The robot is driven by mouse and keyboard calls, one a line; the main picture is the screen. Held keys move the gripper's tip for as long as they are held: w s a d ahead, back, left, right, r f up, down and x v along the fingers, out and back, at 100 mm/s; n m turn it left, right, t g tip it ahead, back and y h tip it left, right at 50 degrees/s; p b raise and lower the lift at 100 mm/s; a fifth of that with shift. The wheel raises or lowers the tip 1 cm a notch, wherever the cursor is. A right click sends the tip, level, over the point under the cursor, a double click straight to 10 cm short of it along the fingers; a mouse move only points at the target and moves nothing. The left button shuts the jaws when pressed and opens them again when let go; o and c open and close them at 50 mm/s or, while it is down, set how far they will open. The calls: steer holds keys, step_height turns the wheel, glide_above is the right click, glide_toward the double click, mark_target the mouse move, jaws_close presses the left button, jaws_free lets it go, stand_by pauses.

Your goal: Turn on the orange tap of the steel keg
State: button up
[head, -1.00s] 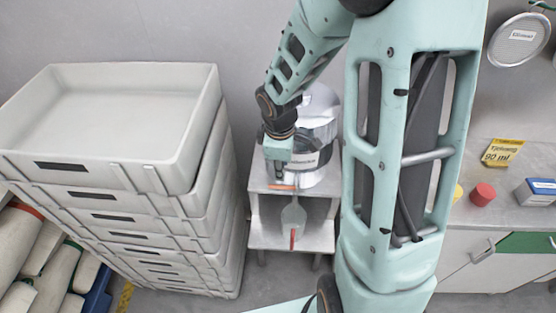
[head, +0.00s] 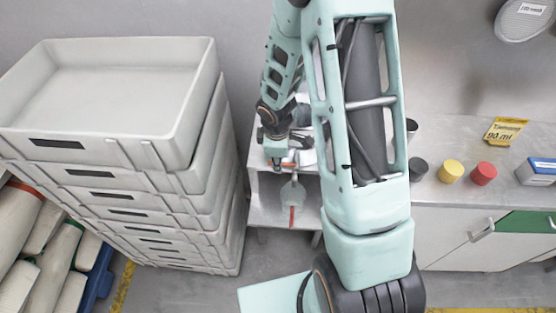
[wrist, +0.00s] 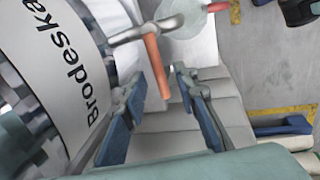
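The steel keg (wrist: 45,70) with a white "Brodeska" label fills the left of the wrist view; in the head view my arm mostly hides it. Its tap has a grey metal spout (wrist: 148,30) and an orange lever (wrist: 156,66), which also shows in the head view (head: 290,163). My gripper (wrist: 159,80) is open, with a blue-padded finger on each side of the lever's free end. The lever's end appears to lie between the fingertips, and I see a gap on both sides. Whether either finger touches it I cannot tell.
A pale round vessel (head: 293,191) with a red handle hangs or stands below the tap. A tall stack of grey crates (head: 130,190) stands left of the keg's stand (head: 260,212). Black, yellow and red caps (head: 483,174) sit on the right counter.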

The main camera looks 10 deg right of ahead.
steer(key=shift+c, duration=0.5)
jaws_close()
